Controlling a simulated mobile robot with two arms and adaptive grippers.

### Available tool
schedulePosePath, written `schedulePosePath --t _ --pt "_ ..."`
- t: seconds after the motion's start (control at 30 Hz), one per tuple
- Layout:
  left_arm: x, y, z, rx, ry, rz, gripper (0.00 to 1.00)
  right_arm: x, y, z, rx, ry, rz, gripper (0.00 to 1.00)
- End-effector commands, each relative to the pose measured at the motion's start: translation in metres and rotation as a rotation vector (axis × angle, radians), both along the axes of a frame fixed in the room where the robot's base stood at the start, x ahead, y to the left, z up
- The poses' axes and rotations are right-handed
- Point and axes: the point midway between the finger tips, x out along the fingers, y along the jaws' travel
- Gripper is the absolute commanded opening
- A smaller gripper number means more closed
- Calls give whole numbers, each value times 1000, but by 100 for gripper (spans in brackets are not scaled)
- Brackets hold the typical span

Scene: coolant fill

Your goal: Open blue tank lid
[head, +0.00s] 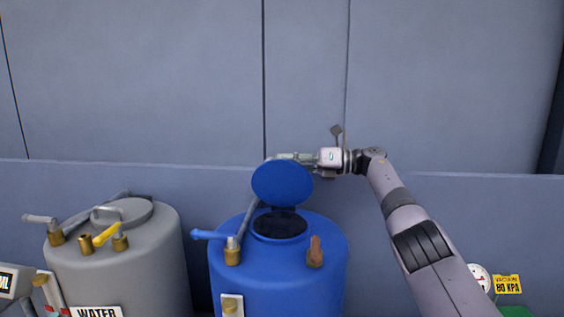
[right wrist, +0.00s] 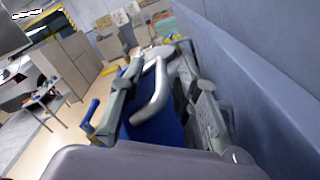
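The blue tank (head: 285,285) stands in the lower middle of the head view. Its round blue lid (head: 283,183) is raised, standing nearly upright at the back of the dark opening (head: 280,223). My right gripper (head: 290,157) is at the lid's top edge, partly hidden behind it. In the right wrist view my right gripper (right wrist: 160,58) has its fingers apart, with a grey curved bar (right wrist: 155,95) between them. I cannot tell whether they touch it. Blue surface shows below the bar. My left gripper is not in view.
A grey tank (head: 120,265) labelled water, with its lid (head: 120,213) down, stands at the left. A grey wall (head: 180,80) rises close behind the tanks. A yellow vacuum sign (head: 507,284) and a gauge (head: 479,278) are at the lower right.

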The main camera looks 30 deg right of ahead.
Motion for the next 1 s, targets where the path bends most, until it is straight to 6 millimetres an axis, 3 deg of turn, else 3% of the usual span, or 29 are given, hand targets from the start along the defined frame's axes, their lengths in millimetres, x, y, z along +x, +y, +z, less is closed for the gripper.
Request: schedulePosePath --t 0.2,0.4,1.0 --pt "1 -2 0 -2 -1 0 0 -22 -33 -1 -1 4 -5 30" --pt "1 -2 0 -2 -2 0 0 -34 -49 -3 -2 5 -3 30" --pt "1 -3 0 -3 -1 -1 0 -35 -50 -3 -2 5 -1 30"
